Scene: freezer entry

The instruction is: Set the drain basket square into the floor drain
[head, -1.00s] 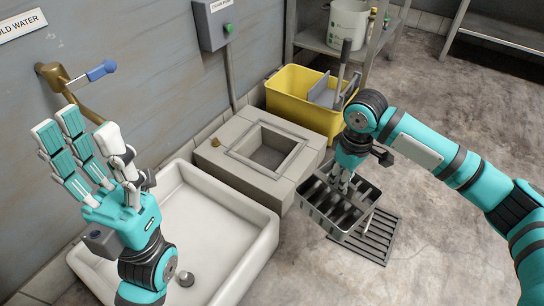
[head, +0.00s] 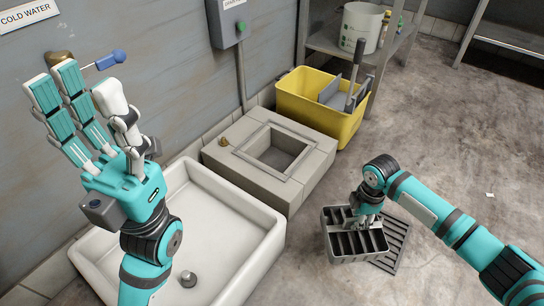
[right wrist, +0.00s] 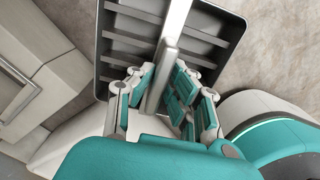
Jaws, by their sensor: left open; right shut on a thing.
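The drain basket (head: 352,245) is a grey slotted metal box with a middle handle bar. My right gripper (head: 364,218) is shut on that handle from above. In the right wrist view its fingers (right wrist: 165,92) close around both sides of the bar (right wrist: 168,62). The basket is roughly level and overlaps the left part of a floor grate (head: 393,240); I cannot tell whether it touches the floor. The floor drain (head: 278,152) is a square recess in a raised grey block, up and left of the basket, and looks empty. My left gripper (head: 80,92) is open and empty by the wall.
A white sink basin (head: 235,205) lies left of the drain block. A yellow mop bucket (head: 312,105) stands behind the block, close to a shelf with a white pail (head: 362,25). A blue-handled tap (head: 110,60) is on the wall.

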